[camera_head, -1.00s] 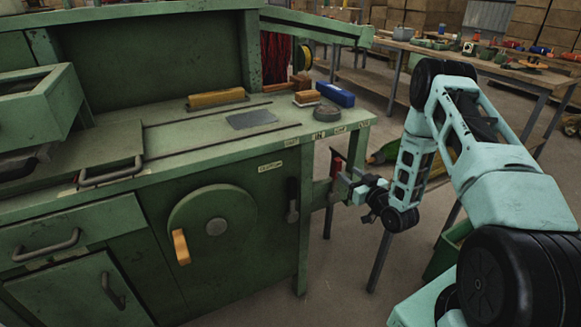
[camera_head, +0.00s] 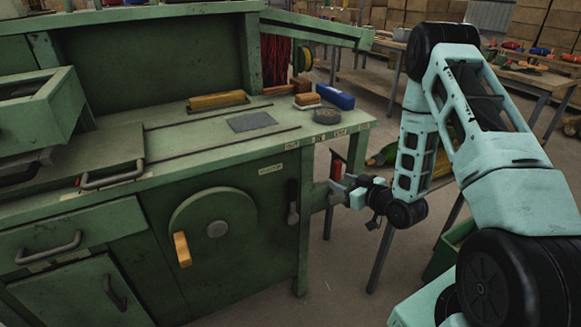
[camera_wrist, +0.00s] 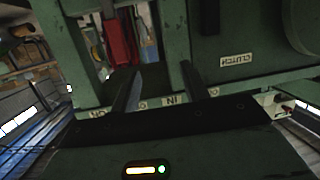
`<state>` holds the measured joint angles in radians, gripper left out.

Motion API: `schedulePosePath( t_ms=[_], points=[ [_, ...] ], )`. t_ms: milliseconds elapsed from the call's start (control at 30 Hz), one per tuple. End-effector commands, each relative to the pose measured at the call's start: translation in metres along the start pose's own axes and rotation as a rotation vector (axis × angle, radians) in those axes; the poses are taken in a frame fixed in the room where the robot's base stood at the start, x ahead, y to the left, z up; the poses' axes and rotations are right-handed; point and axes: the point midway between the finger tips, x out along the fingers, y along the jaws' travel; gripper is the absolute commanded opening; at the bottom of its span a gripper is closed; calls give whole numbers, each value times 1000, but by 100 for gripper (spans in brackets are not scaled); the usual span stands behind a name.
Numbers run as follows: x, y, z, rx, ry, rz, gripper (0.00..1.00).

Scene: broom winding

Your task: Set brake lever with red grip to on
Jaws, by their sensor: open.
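The brake lever's red grip (camera_head: 337,165) stands roughly upright at the right end of the green bench, beyond its front corner leg. In the wrist view, which is upside down, the red grip (camera_wrist: 118,38) hangs at upper left, in front of the left finger and off to its left. My gripper (camera_head: 336,188) is close to the lever, just below the red grip in the head view. In the wrist view my gripper (camera_wrist: 159,70) is open, with nothing seen between its two dark fingers. The lever's lower part is partly hidden by my gripper.
A dark lever (camera_head: 293,203) under the clutch label sits on the bench front. A round green wheel (camera_head: 216,205) with a wooden handle (camera_head: 181,249) is farther left. The bench's corner leg (camera_head: 304,230) stands close left of my gripper. Another worktable (camera_head: 500,72) is behind.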

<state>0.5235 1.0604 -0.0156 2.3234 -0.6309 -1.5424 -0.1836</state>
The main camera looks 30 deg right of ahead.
Motion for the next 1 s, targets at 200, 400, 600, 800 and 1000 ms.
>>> schedulePosePath(
  t_ms=[200,400,600,800,1000],
  points=[
    [17,-32,-28,-30,-105,-54,45],
    [24,-62,-50,-51,-202,-94,45],
    [25,-94,-70,-73,-299,-133,45],
    [19,-126,-90,-93,-392,-168,45],
    [10,-151,-103,-107,-468,-195,45]
  ],
)
